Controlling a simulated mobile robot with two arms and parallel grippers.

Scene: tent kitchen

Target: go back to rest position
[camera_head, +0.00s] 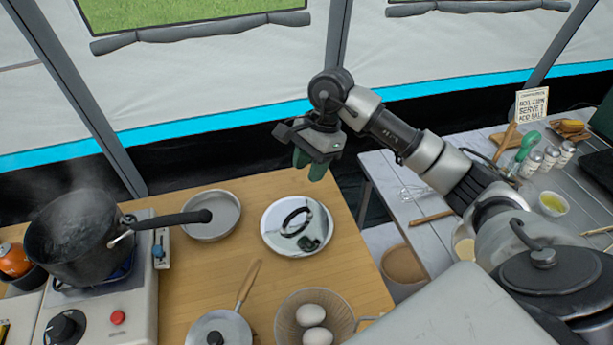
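My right gripper (309,163) is in the head view at upper middle, with green fingers pointing down. It hangs in the air above the far edge of the wooden table (215,272). Its two fingertips show a little apart, and I see nothing between them. My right arm (400,140) reaches in from the lower right. My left gripper and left arm are not in view.
A steaming pot (75,245) stands on a stove (120,318) at left. A cluttered grey table (405,208) is at right.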

